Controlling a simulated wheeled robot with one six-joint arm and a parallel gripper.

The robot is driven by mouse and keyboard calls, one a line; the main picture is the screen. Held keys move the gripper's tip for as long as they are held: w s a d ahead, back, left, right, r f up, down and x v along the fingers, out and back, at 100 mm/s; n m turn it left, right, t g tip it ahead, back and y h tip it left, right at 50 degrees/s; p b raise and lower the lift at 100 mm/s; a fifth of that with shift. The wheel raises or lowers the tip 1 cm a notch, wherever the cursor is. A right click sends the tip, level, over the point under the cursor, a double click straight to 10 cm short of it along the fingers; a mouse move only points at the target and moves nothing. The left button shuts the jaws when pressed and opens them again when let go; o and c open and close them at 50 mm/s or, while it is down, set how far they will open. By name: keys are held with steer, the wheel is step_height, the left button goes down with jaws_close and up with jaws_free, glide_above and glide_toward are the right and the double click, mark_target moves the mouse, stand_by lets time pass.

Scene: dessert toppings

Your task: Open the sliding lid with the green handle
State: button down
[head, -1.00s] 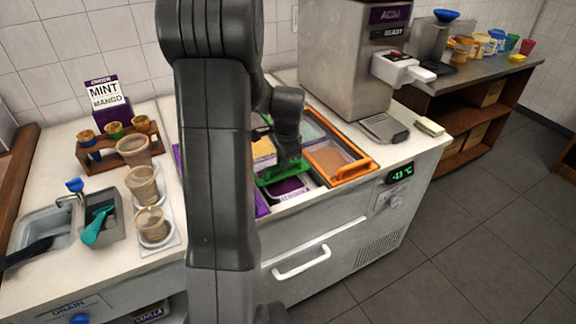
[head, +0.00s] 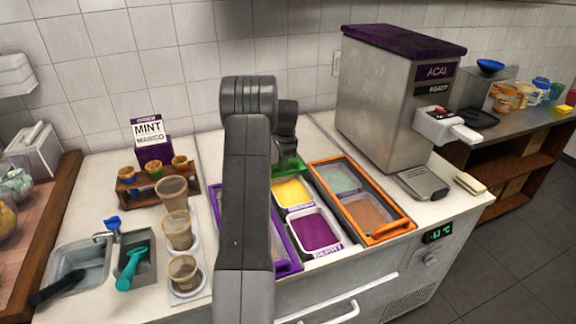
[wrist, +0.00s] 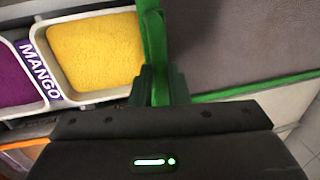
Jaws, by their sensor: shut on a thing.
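The green-framed sliding lid (head: 290,167) is at the back of the middle bay of the counter in the head view, partly hidden behind my arm. In the wrist view its green handle (wrist: 152,35) stands between my fingers, and its grey panel (wrist: 235,45) fills the right. My gripper (wrist: 160,88) is shut on the green handle. It also shows in the head view (head: 287,152), at the back of the bay. In front of the lid, a tub of yellow topping (head: 293,192) and a tub of purple topping (head: 318,232) lie uncovered.
An orange-framed lid (head: 378,234) covers the right bay and a purple-framed lid (head: 288,267) the left one. A steel acai machine (head: 385,100) stands close at right. Cups (head: 177,230) and a cone rack (head: 152,186) stand at left.

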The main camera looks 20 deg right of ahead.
steer(key=shift+w, duration=0.9)
steer(key=c, duration=1.4)
jaws_free()
steer(key=s+r, duration=0.1)
steer(key=r, duration=0.3)
steer(key=s+r+b, duration=0.1)
steer(key=r, duration=0.8)
steer(key=shift+s+r, duration=0.3)
steer(key=shift+s, duration=0.1)
